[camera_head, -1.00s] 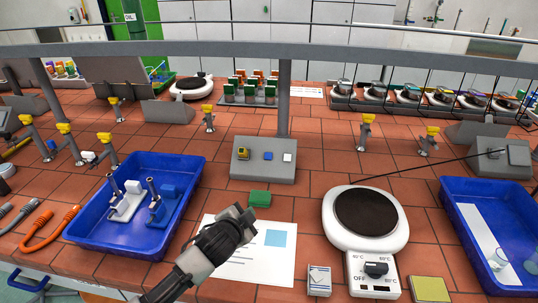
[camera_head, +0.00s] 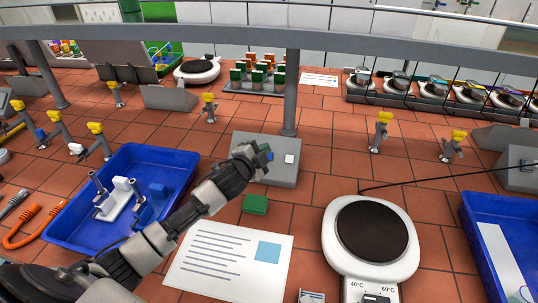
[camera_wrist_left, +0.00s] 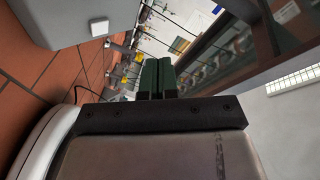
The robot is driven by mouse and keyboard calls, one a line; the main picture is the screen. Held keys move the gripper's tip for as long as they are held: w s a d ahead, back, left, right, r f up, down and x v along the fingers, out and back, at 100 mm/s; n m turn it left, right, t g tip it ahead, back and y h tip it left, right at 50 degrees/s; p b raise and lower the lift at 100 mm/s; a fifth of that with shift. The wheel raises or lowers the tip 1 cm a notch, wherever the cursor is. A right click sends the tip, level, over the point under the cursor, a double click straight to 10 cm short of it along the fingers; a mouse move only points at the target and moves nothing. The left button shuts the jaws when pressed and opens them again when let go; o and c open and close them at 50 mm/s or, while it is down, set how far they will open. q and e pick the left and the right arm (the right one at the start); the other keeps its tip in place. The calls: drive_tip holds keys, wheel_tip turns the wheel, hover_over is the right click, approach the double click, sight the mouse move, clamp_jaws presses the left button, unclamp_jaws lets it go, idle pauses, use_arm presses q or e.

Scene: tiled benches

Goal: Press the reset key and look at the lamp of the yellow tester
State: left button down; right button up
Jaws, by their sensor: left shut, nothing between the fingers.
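A grey sloped box (camera_head: 283,175) stands on the tiled bench in the middle of the head view. Its white square key (camera_head: 289,159) is in plain sight. My left gripper (camera_head: 264,151) is shut and empty over the box's upper left part. It covers the spots of the yellow piece and the blue key, so neither they nor a lamp can be made out. In the left wrist view the dark green fingers (camera_wrist_left: 161,78) are together, and the box (camera_wrist_left: 55,18) with its white key (camera_wrist_left: 98,28) shows at upper left. I cannot tell whether the fingers touch the box.
A green block (camera_head: 255,204) and a printed sheet (camera_head: 228,262) lie in front of the box. A blue tray (camera_head: 66,236) is at left, a white hotplate (camera_head: 332,236) at right. A grey post (camera_head: 291,95) rises behind the box. Bare tiles lie between box and hotplate.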

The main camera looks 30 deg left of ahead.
use_arm(q)
drive_tip(key=w+f+b, duration=0.1)
drive_tip(key=f+b, duration=0.1)
drive_tip(key=w+f+b, duration=0.2)
drive_tip(key=w+a+f+b, duration=0.1)
drive_tip(key=f+b, duration=0.1)
drive_tip(key=shift+w+b, duration=0.3)
drive_tip(key=shift+w, duration=0.05)
drive_tip(key=shift+w+a+f+b, duration=0.15)
drive_tip(key=shift+w+f+b, duration=0.2)
drive_tip(key=shift+w+b, duration=0.05)
drive_tip(key=shift+w+f, duration=0.1)
drive_tip(key=shift+w, duration=0.05)
use_arm(e)
wheel_tip(320, 180, down, 8)
drive_tip(key=w, duration=0.1)
drive_tip(key=shift+w+a+r, duration=0.25)
drive_tip(key=shift+w, duration=0.05)
drive_tip(key=shift+d, duration=0.1)
drive_tip(key=shift+w, duration=0.1)
idle(0.5)
